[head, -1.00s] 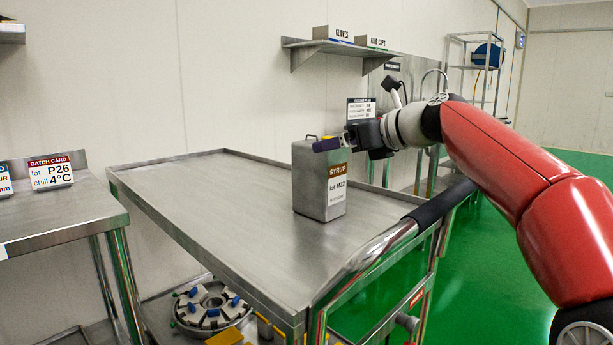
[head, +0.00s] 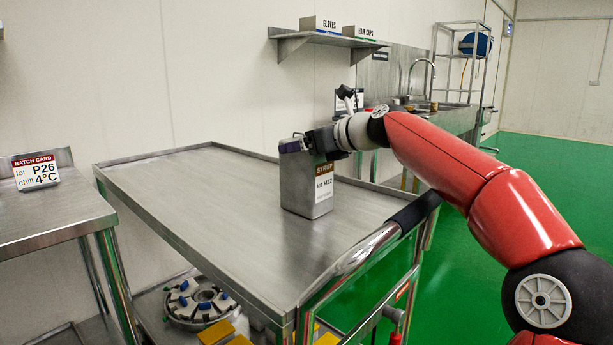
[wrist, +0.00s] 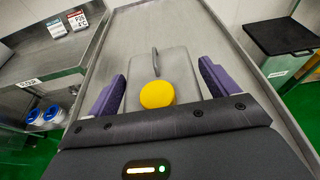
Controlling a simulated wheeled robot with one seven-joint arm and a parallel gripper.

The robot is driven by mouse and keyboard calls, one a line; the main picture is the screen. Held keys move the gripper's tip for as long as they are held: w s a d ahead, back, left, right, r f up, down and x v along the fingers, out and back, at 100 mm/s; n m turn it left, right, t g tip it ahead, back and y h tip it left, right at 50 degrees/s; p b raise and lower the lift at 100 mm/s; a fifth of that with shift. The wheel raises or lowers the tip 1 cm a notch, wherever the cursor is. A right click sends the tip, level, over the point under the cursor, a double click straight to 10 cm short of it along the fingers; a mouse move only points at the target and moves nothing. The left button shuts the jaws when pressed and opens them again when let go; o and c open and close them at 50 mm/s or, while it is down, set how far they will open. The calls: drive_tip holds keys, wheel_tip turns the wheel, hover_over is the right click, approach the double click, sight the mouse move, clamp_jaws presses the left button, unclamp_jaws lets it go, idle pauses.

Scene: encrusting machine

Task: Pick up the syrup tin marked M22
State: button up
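The syrup tin (head: 300,188) is a grey metal can with a brown "SYRUP" band and a white label that reads lot M22. It stands upright on the steel trolley top (head: 215,215). The wrist view shows its top (wrist: 180,65) with a thin handle and a round yellow cap (wrist: 157,94). My gripper (wrist: 162,72) is open, with one purple finger on each side of the tin's top. In the head view my gripper (head: 296,146) is level with the tin's upper end and hides part of it. I cannot tell whether the fingers touch the tin.
The trolley has a raised rim and a dark push handle (head: 414,210) at the right. A steel table with a batch card (head: 36,172) stands at the left. A wall shelf (head: 325,36) and a sink are behind. The trolley top around the tin is clear.

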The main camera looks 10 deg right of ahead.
drive_tip(key=c, duration=1.7)
drive_tip(key=shift+r, duration=0.15)
clamp_jaws()
drive_tip(key=shift+r, duration=0.15)
